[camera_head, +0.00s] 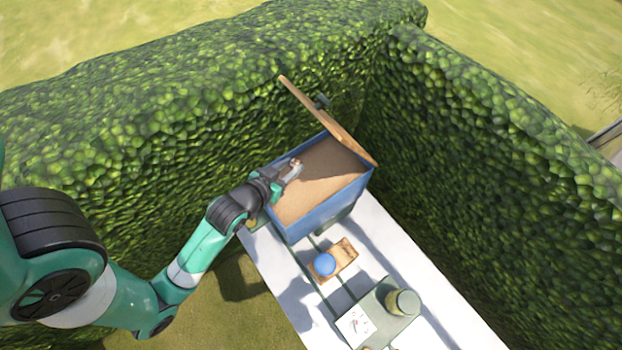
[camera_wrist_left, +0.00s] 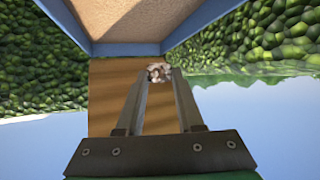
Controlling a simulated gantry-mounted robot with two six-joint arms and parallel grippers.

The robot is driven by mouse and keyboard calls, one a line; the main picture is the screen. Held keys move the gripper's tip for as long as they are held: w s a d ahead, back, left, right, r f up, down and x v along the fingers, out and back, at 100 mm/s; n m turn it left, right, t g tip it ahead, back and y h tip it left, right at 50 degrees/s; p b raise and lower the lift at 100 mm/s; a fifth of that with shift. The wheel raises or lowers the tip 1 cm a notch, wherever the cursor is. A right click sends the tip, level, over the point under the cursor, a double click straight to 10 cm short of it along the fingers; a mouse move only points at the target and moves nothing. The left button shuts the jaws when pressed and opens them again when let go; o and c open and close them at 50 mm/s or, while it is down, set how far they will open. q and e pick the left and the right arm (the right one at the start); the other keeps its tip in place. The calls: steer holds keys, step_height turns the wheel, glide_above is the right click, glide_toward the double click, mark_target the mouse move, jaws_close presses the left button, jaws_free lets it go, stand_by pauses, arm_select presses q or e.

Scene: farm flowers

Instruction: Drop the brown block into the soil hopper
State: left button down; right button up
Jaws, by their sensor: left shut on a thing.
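The soil hopper is a blue box (camera_head: 318,215) with brown soil (camera_head: 318,185) inside and its wooden lid (camera_head: 330,122) tilted open. In the left wrist view its blue rim (camera_wrist_left: 200,20) and inner walls show at the top. My left gripper (camera_head: 294,170) is over the hopper's opening, toward its left side. It is shut on a small brown block (camera_wrist_left: 159,72) with pale speckles, held between the fingertips. In the head view the block (camera_head: 296,162) is tiny at the fingertips. Its height above the soil is hard to tell. My right gripper is not in view.
The hopper stands at the far end of a white table (camera_head: 440,310). Nearer are a blue ball-like object (camera_head: 324,264) on a wooden board (camera_head: 347,252), a green-grey jar (camera_head: 403,302) and a white card (camera_head: 355,326). Tall hedges (camera_head: 470,150) stand close behind and on the right.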

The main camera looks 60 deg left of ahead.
arm_select(q)
step_height(320, 180, down, 5)
steer(key=shift+s+r+b, duration=0.1)
steer(key=shift+r+b, duration=0.1)
steer(key=shift+b, duration=0.1)
steer(key=shift+f, duration=0.55)
steer(key=shift+c, duration=2.3)
jaws_free()
